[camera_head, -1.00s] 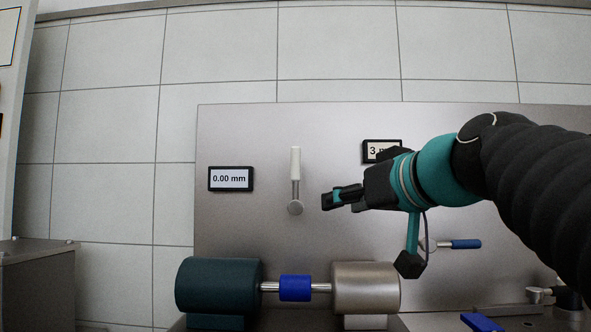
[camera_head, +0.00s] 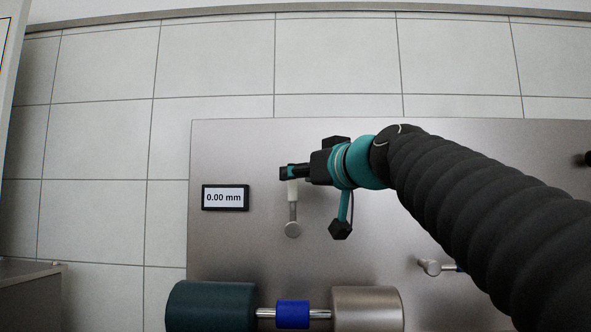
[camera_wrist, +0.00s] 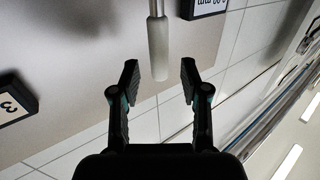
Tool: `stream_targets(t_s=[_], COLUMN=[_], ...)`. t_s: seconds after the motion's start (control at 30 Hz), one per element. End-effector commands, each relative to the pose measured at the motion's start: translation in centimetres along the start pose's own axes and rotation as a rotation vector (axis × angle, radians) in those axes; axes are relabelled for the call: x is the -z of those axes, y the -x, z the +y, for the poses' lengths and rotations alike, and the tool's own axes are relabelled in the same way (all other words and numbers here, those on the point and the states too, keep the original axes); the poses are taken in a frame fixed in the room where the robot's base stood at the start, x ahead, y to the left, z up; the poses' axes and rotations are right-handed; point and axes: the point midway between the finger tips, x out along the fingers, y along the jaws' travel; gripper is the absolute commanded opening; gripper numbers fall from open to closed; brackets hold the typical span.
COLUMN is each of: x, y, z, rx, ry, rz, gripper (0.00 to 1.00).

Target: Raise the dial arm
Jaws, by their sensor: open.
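A lever with a white handle (camera_head: 292,190) points straight up from its round metal pivot (camera_head: 292,229) on the steel panel. My gripper (camera_head: 288,173) is at the top of this handle and covers its upper end. In the wrist view the handle (camera_wrist: 158,42) hangs in from the top, its end between my two open fingers (camera_wrist: 159,72), with a gap on each side. A second lever's pivot (camera_head: 430,267) is at the right; its blue handle is mostly hidden behind my arm. I cannot tell which lever is the dial arm.
A display (camera_head: 225,197) reading 0.00 mm is left of the white-handled lever. Another display (camera_wrist: 14,100) showing a 3 is in the wrist view. Below are a dark green cylinder (camera_head: 211,306), a blue collar (camera_head: 293,314) and a metal cylinder (camera_head: 367,312).

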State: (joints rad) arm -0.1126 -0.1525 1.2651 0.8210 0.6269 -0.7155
Motion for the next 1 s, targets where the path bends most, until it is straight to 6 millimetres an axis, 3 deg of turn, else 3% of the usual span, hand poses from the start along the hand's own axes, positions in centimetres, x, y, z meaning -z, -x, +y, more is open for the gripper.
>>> stream_targets(t_s=[0.2, 0.6, 0.8, 1.0], x=[0.1, 0.0, 0.0, 0.0], y=[-2.5, -3.1, -3.1, -3.1], z=[0.1, 0.1, 0.1, 0.1], rx=[-0.001, -0.003, -0.003, -0.003], ry=[0.0, 0.001, 0.0, 0.0], rz=[0.0, 0.0, 0.0, 0.0], gripper=[0.46, 0.46, 0.0, 0.0])
